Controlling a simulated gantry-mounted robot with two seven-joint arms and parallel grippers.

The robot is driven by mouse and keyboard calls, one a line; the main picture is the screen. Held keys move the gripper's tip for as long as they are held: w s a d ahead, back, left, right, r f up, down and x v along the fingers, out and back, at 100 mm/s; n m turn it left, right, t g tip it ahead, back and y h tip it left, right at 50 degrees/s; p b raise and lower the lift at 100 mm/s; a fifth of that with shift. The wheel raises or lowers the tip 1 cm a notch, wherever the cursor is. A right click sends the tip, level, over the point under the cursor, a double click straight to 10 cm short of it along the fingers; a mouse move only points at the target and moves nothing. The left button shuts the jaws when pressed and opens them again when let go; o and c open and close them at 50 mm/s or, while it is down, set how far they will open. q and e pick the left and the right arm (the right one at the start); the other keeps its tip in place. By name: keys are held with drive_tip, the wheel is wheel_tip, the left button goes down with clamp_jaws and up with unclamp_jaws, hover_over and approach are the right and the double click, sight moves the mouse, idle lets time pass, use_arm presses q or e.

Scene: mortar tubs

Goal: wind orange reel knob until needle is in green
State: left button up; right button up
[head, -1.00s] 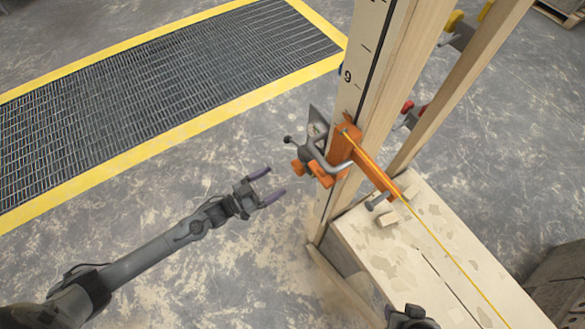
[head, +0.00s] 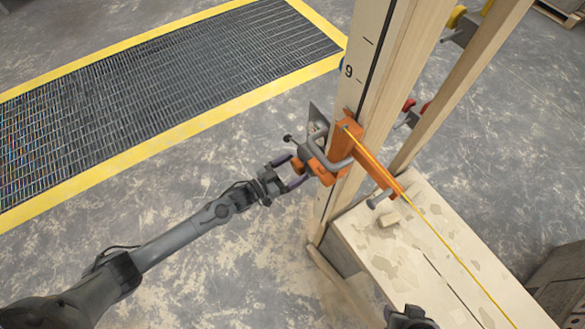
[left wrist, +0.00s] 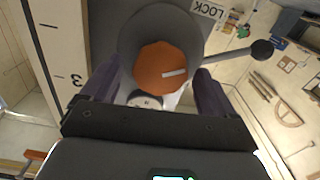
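The orange reel knob (head: 297,165) is on the orange reel bracket (head: 345,150) clamped to the wooden post. My left gripper (head: 292,171) is at the knob, its purple fingers open on either side of it. In the left wrist view the knob (left wrist: 160,68) with a pale line shows between the fingertips (left wrist: 155,85), with a gap visible on both sides. A grey disc (left wrist: 130,30) is behind the knob, and a crank lever (left wrist: 235,55) with a black ball end sticks out right. A dial's needle and green zone cannot be made out. A dark part of my right arm (head: 410,318) shows at the bottom edge.
A yellow line (head: 450,245) runs from the bracket over a pale block wall (head: 400,260) with a small block on top. The tall post (head: 370,60) bears a scale. A LOCK label (left wrist: 208,10) is near the disc. The floor left of the post is open.

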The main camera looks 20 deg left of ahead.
use_arm(q)
drive_tip(key=c, duration=1)
drive_tip(key=m, duration=0.4)
drive_tip(key=shift+m, duration=0.4)
drive_tip(key=o, duration=1.1)
drive_tip(key=shift+s, duration=0.15)
drive_tip(key=shift+s+a, duration=0.2)
drive_tip(key=p+v, duration=0.1)
drive_tip(key=v, duration=0.9)
drive_tip(key=shift+a+p, duration=0.1)
drive_tip(key=shift+p, duration=0.25)
